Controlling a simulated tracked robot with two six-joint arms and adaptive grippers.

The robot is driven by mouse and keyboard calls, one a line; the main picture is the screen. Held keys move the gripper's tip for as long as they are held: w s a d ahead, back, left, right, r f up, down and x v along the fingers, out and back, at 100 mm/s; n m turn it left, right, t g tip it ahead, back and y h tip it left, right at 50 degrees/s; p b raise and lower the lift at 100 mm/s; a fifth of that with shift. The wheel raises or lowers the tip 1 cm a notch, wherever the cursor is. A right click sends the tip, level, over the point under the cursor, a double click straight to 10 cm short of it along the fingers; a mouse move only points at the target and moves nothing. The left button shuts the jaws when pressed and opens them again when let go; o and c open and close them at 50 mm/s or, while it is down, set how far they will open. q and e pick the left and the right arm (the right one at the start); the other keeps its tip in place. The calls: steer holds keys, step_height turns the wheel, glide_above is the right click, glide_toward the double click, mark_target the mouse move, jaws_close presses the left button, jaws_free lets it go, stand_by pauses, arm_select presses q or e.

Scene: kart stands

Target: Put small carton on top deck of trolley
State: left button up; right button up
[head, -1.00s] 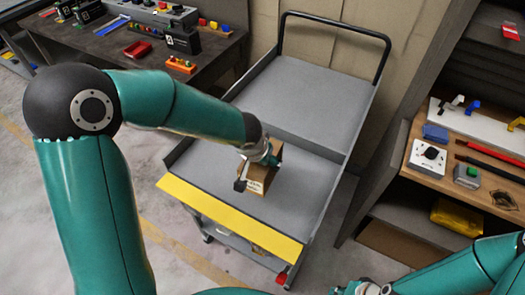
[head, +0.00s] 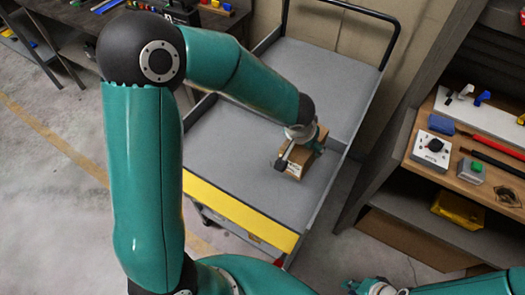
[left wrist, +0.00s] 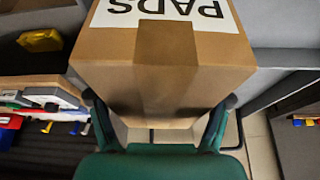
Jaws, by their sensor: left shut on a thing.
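The small brown carton (head: 292,169) is over the front right part of the grey top deck (head: 226,152) of the trolley. I cannot tell whether it touches the deck. My left gripper (head: 300,150) is shut on the carton, one finger on each side. In the left wrist view the carton (left wrist: 215,55) fills the upper middle, with a white label reading "PADS", between the fingers of my left gripper (left wrist: 158,102). My right gripper (head: 368,287) is at the bottom edge in the head view, away from the trolley; its fingers are too unclear to judge.
The deck has a yellow front strip (head: 240,215) and a black push handle (head: 345,12) at the back. A dark workbench is at upper left. The deck behind the carton is clear.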

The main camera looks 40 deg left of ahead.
arm_select(q)
steer(key=shift+w+d, duration=0.15)
steer(key=shift+d, duration=0.2)
steer(key=w+a+r+n+y+b, duration=0.15)
steer(key=a+r+n+b, duration=0.3)
steer(key=a+b, duration=0.6)
steer(key=s+a+r+n+g+y+b, duration=0.2)
steer(key=s+a+r+n+b, duration=0.3)
steer(key=s+b, duration=0.4)
steer(key=shift+n, duration=0.25)
steer(key=shift+a+f+b, duration=0.2)
steer(key=shift+f+b, duration=0.25)
steer(key=shift+f, duration=2.9)
steer(key=shift+a+f+b, duration=0.2)
steer(key=shift+f+b, duration=0.3)
steer(key=shift+f, duration=2.8)
steer(key=shift+a+f+b, duration=0.2)
steer(key=shift+f+b, duration=0.25)
steer(key=shift+f, duration=2.9)
